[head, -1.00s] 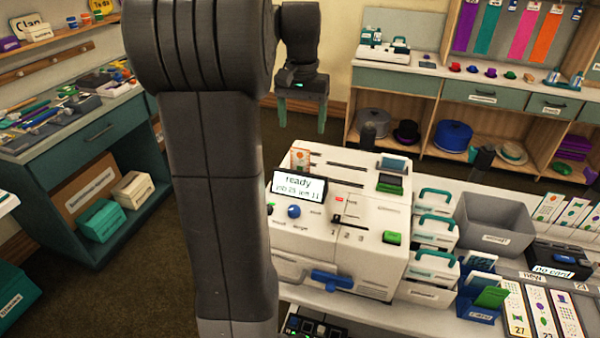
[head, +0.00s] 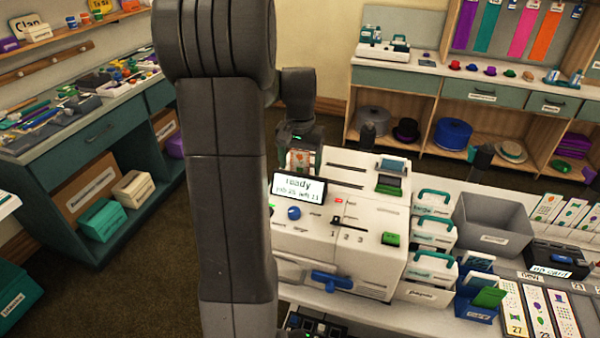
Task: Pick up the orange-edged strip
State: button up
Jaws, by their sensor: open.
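The orange-edged strip (head: 300,157) stands upright at the back left of the white machine (head: 375,215), behind its "ready" display. Its lower part is hidden by the display. My gripper (head: 301,165) points down over the strip, with its fingers open at either side of it. I cannot tell whether a finger touches the strip. Part of the fingers is hard to make out at this size.
The display (head: 299,187) stands just in front of the strip. White boxes with teal handles (head: 433,232) and a grey bin (head: 493,222) stand right of the machine. Printed strips (head: 540,310) lie at the front right. A tool bench (head: 95,140) is at the left.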

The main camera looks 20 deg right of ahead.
jog(key=c, duration=0.7)
jog(key=shift+r, duration=0.15)
jog(key=shift+c, duration=0.2)
notch_tip(320, 180, up, 10)
jog(key=shift+f+b, duration=0.1)
jog(key=shift+b, duration=0.4)
